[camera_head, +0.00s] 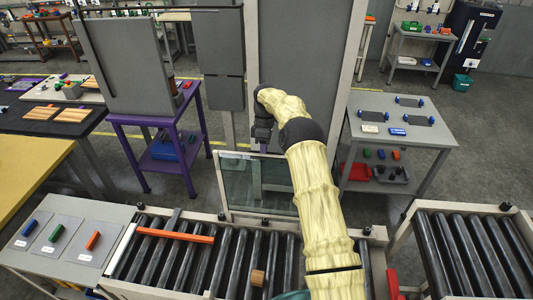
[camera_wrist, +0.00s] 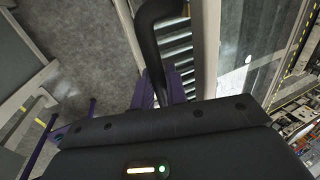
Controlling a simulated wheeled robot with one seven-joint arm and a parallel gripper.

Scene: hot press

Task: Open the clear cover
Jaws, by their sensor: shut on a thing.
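The clear cover (camera_head: 236,182) is a glass panel in a pale frame, standing behind the roller conveyor in the head view. In the wrist view, a pale frame edge and a see-through pane (camera_wrist: 255,50) show at the right. A black curved handle (camera_wrist: 148,45) runs down between my purple fingers. My gripper (camera_head: 259,146) is at the cover's upper edge in the head view, partly hidden by my wrist. In the wrist view my gripper (camera_wrist: 163,88) is shut on the handle, with the fingertips partly covered by the gripper's dark body.
A purple table (camera_head: 150,117) stands at left and a grey table (camera_head: 398,130) at right. A tall grey panel (camera_head: 298,70) rises behind my arm.

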